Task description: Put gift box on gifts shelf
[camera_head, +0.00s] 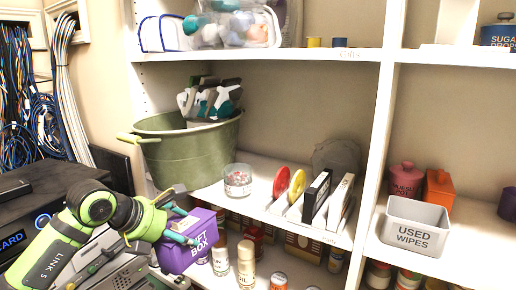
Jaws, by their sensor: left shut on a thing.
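My left gripper (180,226) is shut on the purple gift box (174,259), which has "GIFT BOX" lettering partly covered by the fingers. It holds the box in front of the lower shelves, below the green tub. The middle shelf (258,195) has a bare strip around the glass jar. My right gripper is not in view.
A green tub (190,155), a glass jar (238,180) and a rack of upright discs and cases (316,198) fill much of the middle shelf. A grey "USED WIPES" bin (411,228) stands right of the upright divider (378,130). Several cans crowd the bottom shelf.

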